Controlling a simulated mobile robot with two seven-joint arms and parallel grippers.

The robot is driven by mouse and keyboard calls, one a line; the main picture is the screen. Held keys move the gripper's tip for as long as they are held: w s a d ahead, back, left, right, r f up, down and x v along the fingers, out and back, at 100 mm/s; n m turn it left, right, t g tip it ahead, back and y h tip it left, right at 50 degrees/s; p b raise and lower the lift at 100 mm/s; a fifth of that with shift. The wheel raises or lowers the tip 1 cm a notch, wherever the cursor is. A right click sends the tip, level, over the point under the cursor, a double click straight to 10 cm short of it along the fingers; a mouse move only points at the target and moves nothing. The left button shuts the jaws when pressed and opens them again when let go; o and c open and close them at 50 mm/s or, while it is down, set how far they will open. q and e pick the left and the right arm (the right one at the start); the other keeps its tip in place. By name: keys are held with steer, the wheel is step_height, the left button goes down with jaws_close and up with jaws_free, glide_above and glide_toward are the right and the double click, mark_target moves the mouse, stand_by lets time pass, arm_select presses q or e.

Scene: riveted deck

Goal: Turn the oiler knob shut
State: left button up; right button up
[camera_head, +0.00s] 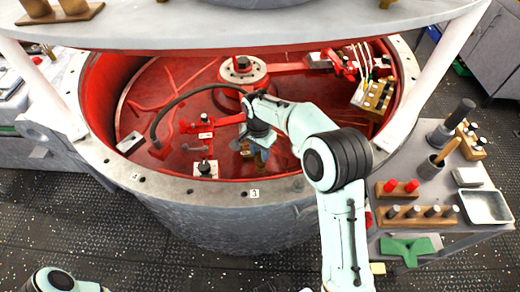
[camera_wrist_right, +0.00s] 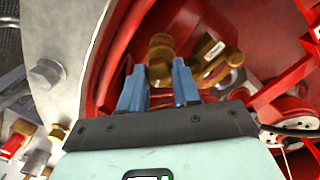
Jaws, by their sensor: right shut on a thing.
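The brass oiler knob (camera_wrist_right: 160,58) shows in the right wrist view, between the two blue fingers of my right gripper (camera_wrist_right: 159,84). The fingers are shut on it. A second brass piece with a pale label (camera_wrist_right: 208,64) sits just right of the knob. In the head view my right gripper (camera_head: 260,157) is down inside the red-lined tub, near its front wall; the arm and wrist hide most of the oiler there. How far the knob is turned cannot be told. My left gripper is not in view.
The round tub's grey rim (camera_head: 185,187) surrounds the red interior, with pipes, a black hose (camera_head: 170,107) and a central hub (camera_head: 242,70). White posts carry a shelf above. A cart with peg racks (camera_head: 418,215) and a metal tray (camera_head: 486,207) stands at right.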

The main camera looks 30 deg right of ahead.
mark_target(259, 153)
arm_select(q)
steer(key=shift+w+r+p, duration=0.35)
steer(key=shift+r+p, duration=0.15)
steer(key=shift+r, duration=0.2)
arm_select(e)
steer(key=shift+m, duration=2)
steer(key=o, duration=1.1)
steer(key=shift+c, duration=0.2)
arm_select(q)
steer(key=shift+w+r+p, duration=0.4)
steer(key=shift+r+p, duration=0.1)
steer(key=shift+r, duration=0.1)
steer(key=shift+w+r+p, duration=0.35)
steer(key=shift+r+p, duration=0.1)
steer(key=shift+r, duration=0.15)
arm_select(e)
step_height(259, 153, up, 14)
steer(key=shift+w+f, duration=0.25)
steer(key=shift+w, duration=0.05)
